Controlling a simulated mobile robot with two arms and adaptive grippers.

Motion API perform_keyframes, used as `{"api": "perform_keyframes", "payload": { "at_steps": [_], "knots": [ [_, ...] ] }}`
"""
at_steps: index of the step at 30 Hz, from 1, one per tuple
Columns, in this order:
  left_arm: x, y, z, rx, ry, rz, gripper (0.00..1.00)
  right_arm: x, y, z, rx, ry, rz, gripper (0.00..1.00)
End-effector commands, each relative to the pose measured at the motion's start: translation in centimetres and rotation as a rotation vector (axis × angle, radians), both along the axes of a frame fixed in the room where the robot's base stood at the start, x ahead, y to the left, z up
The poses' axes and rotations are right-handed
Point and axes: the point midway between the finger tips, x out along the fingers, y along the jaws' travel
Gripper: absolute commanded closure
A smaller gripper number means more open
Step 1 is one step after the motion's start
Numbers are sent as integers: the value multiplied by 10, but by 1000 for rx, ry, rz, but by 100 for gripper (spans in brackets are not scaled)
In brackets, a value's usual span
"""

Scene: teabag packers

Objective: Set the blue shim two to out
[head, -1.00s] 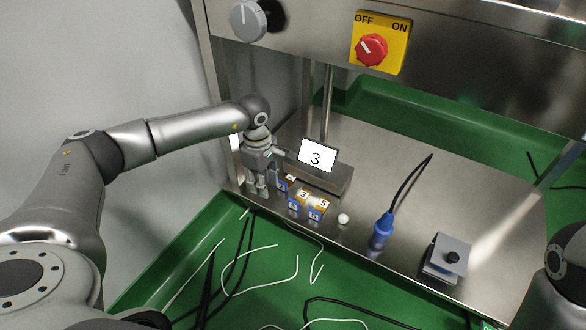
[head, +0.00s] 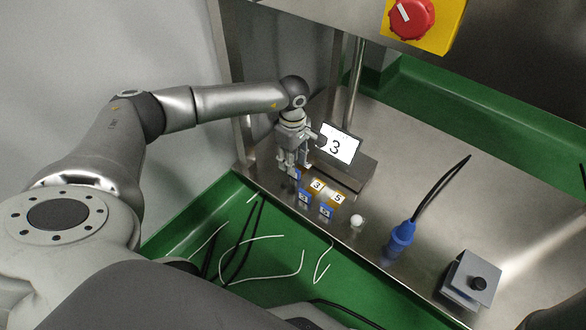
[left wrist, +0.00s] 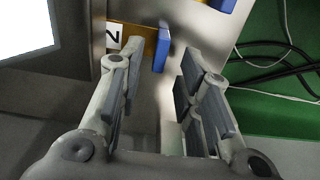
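My left gripper (head: 291,171) points down beside the row of numbered shims. In the left wrist view its two fingers (left wrist: 161,72) are apart with nothing between them. Just beyond the fingertips is the blue shim two (left wrist: 161,49), standing at the end of a yellow block (left wrist: 140,38) with a label reading 2. In the head view only a small part of the blue shim two (head: 298,174) shows, mostly hidden by the gripper. The neighbouring blue shims, three (head: 304,196) and five (head: 326,210), stand to its right. My right gripper is out of view.
A display reading 3 (head: 340,143) stands close behind the gripper. A white ball (head: 357,221), a blue plug with a black cable (head: 400,240) and a grey box with a black knob (head: 470,279) are to the right on the steel surface. Loose wires lie on the green floor.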

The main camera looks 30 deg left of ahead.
Motion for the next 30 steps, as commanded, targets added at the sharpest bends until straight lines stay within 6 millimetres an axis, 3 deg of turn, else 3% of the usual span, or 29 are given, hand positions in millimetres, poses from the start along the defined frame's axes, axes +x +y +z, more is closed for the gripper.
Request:
{"api": "perform_keyframes", "payload": {
  "at_steps": [1,7,20,28,30],
  "knots": [
    [0,0,-13,0,1,0,68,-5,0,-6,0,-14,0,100],
    [0,0,-32,-1,-1,0,68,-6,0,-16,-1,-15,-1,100],
    [0,0,-38,-1,-1,0,68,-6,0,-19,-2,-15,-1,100],
    [0,0,-38,-1,-1,0,100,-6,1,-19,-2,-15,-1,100],
    [0,0,-38,-1,-1,0,100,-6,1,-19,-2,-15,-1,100]
  ]
}}
